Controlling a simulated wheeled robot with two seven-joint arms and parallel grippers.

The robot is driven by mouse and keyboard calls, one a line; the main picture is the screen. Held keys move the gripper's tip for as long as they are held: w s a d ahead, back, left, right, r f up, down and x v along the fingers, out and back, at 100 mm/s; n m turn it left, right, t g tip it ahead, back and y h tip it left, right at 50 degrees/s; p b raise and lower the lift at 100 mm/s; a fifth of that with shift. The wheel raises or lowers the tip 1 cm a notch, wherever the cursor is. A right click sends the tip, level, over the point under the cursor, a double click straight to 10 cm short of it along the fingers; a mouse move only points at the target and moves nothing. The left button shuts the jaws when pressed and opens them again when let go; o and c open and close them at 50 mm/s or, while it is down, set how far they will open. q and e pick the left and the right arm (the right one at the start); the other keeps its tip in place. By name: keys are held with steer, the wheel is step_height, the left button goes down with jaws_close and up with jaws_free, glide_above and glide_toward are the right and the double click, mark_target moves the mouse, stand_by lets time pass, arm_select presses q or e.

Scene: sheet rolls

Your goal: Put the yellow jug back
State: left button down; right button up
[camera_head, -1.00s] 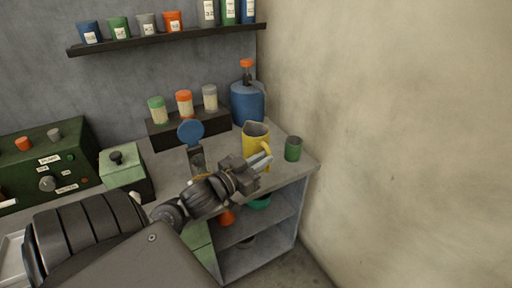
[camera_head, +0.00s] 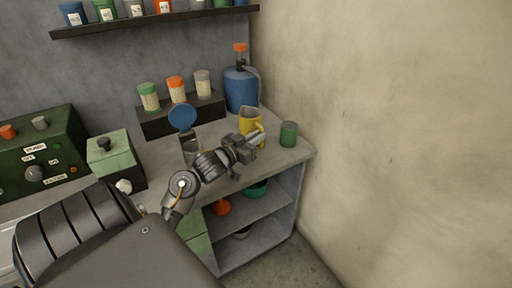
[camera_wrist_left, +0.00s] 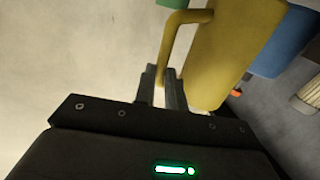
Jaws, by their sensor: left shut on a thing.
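The yellow jug (camera_head: 249,120) is upright at the back right of the grey counter (camera_head: 228,178), left of a green cup (camera_head: 289,134). My left gripper (camera_head: 260,137) is shut on its handle, at the jug's right front. In the left wrist view the jug (camera_wrist_left: 228,52) fills the upper right. Its handle (camera_wrist_left: 173,40) runs down between the two fingers of the gripper (camera_wrist_left: 162,78). The jug's base is partly hidden by the gripper; I cannot tell whether it touches the counter. My right gripper is not in view.
A blue bottle (camera_head: 241,90) with an orange cap stands behind the jug. A dark block (camera_head: 183,118) with several capped jars is to the left. A glass with a round blue lid (camera_head: 182,117) is left of my gripper. The wall (camera_head: 400,130) borders the right.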

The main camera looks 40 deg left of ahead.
arm_select(q)
steer(key=shift+w+a+f, duration=0.35)
steer(key=shift+w+f, duration=0.1)
steer(key=shift+f, duration=0.2)
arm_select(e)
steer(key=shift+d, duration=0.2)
arm_select(q)
step_height(320, 180, down, 4)
steer(key=shift+w+a+r, duration=0.1)
steer(key=shift+w+r, duration=0.05)
steer(key=shift+r, duration=0.1)
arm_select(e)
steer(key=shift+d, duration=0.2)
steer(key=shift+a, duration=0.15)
